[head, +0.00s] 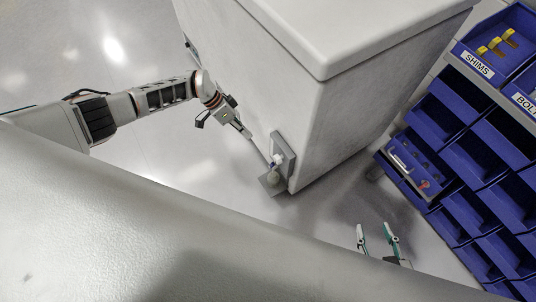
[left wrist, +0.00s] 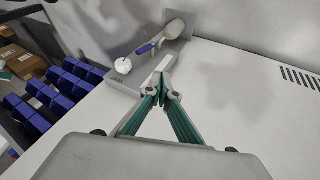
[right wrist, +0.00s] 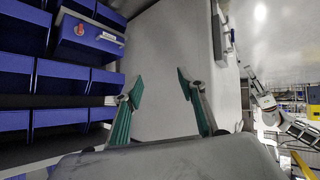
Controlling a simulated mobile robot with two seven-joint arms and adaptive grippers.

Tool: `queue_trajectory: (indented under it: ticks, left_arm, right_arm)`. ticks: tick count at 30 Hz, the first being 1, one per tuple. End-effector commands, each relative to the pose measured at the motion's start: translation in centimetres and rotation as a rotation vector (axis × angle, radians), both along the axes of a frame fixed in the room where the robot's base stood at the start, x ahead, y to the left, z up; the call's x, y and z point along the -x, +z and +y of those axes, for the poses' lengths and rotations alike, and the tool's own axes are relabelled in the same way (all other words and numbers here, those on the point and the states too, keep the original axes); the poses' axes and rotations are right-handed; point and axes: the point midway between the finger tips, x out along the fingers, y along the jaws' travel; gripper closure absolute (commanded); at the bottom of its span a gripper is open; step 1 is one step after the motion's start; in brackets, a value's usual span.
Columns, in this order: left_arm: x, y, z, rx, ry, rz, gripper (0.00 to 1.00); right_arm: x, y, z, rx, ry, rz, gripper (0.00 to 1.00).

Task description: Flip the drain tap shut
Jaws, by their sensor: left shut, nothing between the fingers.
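The drain tap sits low on the side of the big white cabinet, near its corner, in the head view (head: 275,165). In the left wrist view the tap shows a pale rounded body (left wrist: 175,28), a short blue part (left wrist: 146,48) and a white round knob (left wrist: 123,66). I cannot tell the lever's exact position. My left gripper (head: 266,161) is shut and empty, its tips close to the tap; contact is unclear. In the left wrist view its tips (left wrist: 160,84) are below the tap. My right gripper (head: 376,232) is open and empty, away from the tap.
The white cabinet (head: 335,120) fills the middle. A rack of blue bins (head: 470,140) stands at the right, with a bin labelled SHIMS (head: 478,65). A grey bar or panel crosses the head view's foreground. Floor left of the cabinet is clear.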

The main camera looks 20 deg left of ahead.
Motion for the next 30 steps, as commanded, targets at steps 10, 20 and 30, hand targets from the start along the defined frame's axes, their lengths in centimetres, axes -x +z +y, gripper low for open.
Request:
queue_trajectory:
  ticks: [10,20,30]
  left_arm:
    - [0.1,-0.2,-0.1,-0.001,0.001,0.003,1.0]
    - [0.5,-4.7,-2.6,0.003,-0.002,0.013,1.0]
    - [0.8,-9.3,-6.2,0.001,-0.003,0.009,1.0]
  right_arm:
    - [0.3,-0.3,0.2,0.0,0.009,0.007,0.6]
    - [1.1,-1.5,0.8,-0.01,0.017,0.025,0.6]
    - [-0.3,-0.5,1.5,-0.027,0.027,-0.007,0.6]
